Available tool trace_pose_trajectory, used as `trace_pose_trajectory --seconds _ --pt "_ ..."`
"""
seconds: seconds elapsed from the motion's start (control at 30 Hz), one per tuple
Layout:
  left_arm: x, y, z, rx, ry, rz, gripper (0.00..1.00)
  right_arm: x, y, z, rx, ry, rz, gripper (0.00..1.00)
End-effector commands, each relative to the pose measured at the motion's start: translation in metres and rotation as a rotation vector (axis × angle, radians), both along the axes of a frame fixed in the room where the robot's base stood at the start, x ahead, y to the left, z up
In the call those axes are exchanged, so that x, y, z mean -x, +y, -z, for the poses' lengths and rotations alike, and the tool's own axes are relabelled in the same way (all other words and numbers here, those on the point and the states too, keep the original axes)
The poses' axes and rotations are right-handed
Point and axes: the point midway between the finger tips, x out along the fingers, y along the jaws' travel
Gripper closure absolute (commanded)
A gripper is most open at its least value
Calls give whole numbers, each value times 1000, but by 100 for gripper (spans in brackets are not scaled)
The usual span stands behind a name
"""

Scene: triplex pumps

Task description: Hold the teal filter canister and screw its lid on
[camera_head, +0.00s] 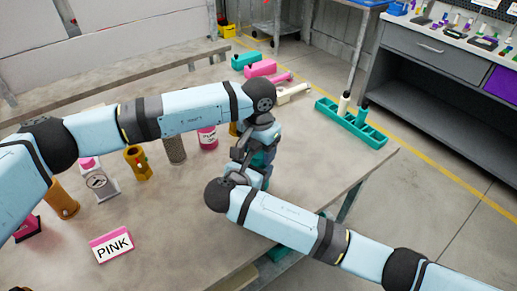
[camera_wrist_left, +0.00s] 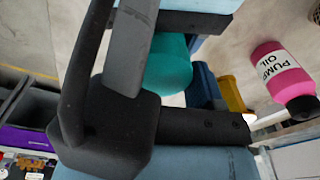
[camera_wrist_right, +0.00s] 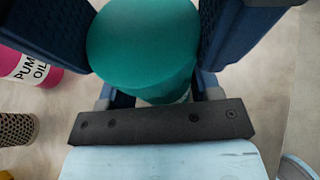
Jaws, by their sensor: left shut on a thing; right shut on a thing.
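The teal filter canister (camera_head: 268,183) is held upright-looking between my two grippers above the table, mostly covered by them. My left gripper (camera_head: 262,148) is shut on the canister; its teal side shows in the left wrist view (camera_wrist_left: 168,66), partly behind dark grey arm parts. My right gripper (camera_head: 241,172) is shut on what appears to be the lid (camera_wrist_right: 143,42), a smooth teal disc between two dark blue fingers in the right wrist view. Lid and body seem close together in line. The seam is hidden, so I cannot tell how they meet.
A pink pump oil bottle (camera_head: 208,139), a mesh cylinder (camera_head: 174,150) and a brass part (camera_head: 138,163) stand left of the grippers. A teal rack (camera_head: 352,124) sits at the right edge. Table front centre is clear.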

Motion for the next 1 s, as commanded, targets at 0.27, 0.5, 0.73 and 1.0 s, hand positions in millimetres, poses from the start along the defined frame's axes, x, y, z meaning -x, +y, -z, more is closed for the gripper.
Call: trace_pose_trajectory --seconds 0.27,0.5,0.73,1.0 --pt "0 0 -1 1 -1 -2 14 0 0 0 1 2 1 100" --pt "0 0 -3 1 -1 -2 14 0 0 0 0 0 1 100" --pt "-1 0 -29 0 -3 -2 14 0 0 0 0 0 1 100" --pt "0 0 -46 0 0 -3 14 0 0 0 0 0 1 100"
